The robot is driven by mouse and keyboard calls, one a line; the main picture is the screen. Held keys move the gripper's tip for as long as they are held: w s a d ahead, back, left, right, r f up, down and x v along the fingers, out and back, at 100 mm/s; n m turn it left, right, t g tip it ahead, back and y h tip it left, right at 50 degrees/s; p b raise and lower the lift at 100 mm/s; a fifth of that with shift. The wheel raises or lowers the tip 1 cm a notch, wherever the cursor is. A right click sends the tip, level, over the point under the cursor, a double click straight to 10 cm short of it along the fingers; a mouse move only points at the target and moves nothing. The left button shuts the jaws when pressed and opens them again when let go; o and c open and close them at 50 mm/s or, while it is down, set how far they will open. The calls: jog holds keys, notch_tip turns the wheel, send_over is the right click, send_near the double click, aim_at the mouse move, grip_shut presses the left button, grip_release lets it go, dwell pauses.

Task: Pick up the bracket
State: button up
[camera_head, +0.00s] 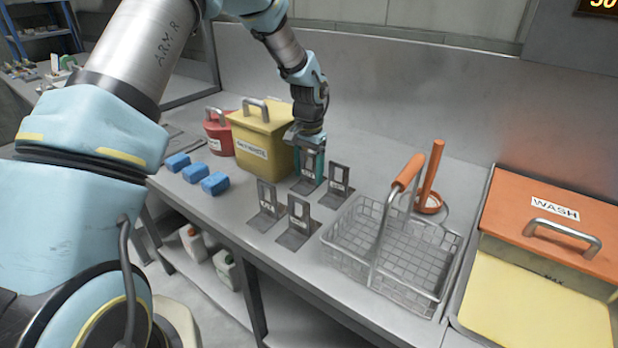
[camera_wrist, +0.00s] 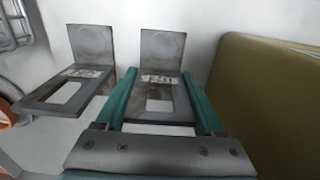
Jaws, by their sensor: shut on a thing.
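Several grey L-shaped metal brackets stand on the steel bench, each with a slotted upright plate and a flat foot. My gripper (camera_head: 311,165) is at the back left bracket (camera_head: 307,186), beside the yellow box, and its fingers partly hide that bracket. In the wrist view the green fingers of my gripper (camera_wrist: 165,100) are on either side of this bracket (camera_wrist: 160,95), shut on its slotted plate. A second bracket (camera_wrist: 88,70) stands just left of it in the wrist view; it is the back right bracket (camera_head: 340,180) in the head view. Two more brackets (camera_head: 268,197) (camera_head: 298,212) stand nearer the front edge.
A yellow lidded box (camera_head: 262,140) stands close left of my gripper, with a red container (camera_head: 219,135) behind. Blue blocks (camera_head: 195,172) lie at the left. A wire basket (camera_head: 400,258) with an orange handle stands right. An orange WASH lid (camera_head: 553,215) is farther right.

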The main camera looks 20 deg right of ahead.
grip_shut()
jog(key=shift+r, duration=0.1)
